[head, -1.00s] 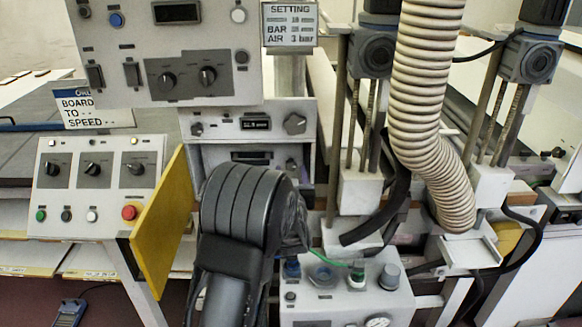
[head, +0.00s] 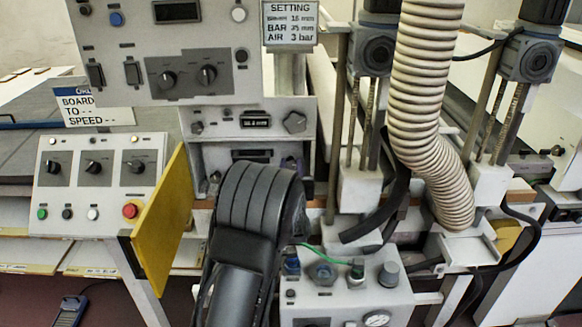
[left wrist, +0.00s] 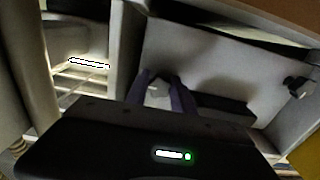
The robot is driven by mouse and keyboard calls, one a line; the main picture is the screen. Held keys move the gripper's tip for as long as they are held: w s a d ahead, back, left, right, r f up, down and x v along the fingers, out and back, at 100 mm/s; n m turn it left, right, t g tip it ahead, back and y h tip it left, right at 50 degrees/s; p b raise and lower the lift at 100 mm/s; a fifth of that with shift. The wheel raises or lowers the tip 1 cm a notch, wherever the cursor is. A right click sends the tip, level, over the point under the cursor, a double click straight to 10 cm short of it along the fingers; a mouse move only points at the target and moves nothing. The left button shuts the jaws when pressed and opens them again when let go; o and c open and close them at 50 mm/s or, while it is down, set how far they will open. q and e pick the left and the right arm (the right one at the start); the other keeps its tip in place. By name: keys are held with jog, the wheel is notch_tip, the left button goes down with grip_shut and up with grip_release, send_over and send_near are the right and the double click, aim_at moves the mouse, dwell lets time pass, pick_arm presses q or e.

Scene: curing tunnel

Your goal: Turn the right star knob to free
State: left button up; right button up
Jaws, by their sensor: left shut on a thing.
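My left gripper (left wrist: 162,92) reaches the lower grey panel unit (head: 212,157), with my own wrist and forearm covering much of it in the head view. In the left wrist view, its two purplish fingers are closed on a pale grey star knob (left wrist: 158,90) on the unit's face. In the head view this is the knob at the unit's right end, mostly hidden; which way it is turned cannot be told. A smaller dark knob (left wrist: 298,85) sits at the unit's other end. The upper unit has a large dark knob (head: 294,122) at its right. My right gripper is not in view.
A yellow plate (head: 162,222) sticks out left of my arm, by a switch box (head: 100,185) with a red button. A ribbed hose (head: 430,90) hangs at the right. A box with valves and a gauge (head: 345,300) stands below right of my wrist.

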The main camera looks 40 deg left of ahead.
pick_arm(q)
grip_shut()
